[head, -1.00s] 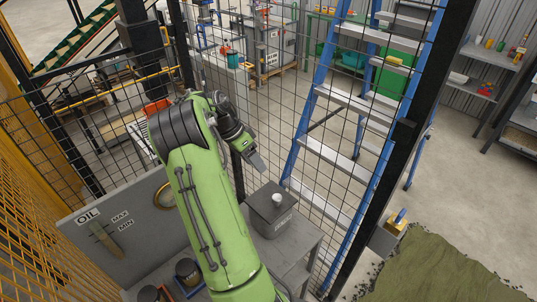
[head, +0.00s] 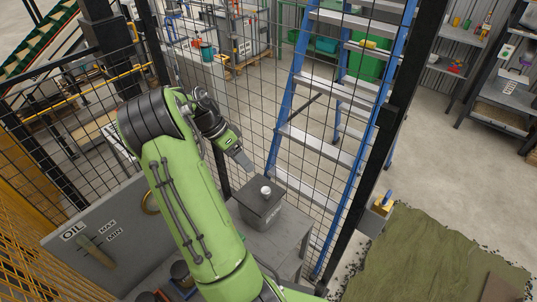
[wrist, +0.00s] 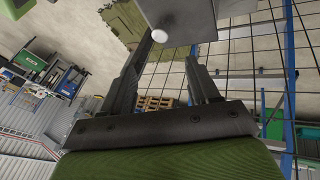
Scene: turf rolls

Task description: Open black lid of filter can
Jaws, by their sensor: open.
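The filter can (head: 261,219) is a grey box on a grey table, in the lower middle of the head view. Its dark lid (head: 252,195) lies flat and closed on top, with a white knob (head: 266,190) on it. My gripper (head: 245,165) is above and to the left of the knob in the head view, apart from it. In the wrist view my gripper (wrist: 170,52) has its two fingers spread with nothing between them. The white knob (wrist: 160,35) shows just beyond the fingertips, and part of the grey can shows at the top edge.
A wire mesh fence (head: 225,110) stands close behind the can, with a blue ladder (head: 320,150) beyond it. An OIL panel (head: 110,230) and dark jars (head: 180,272) are on the left. Green turf (head: 430,260) lies on the floor at right.

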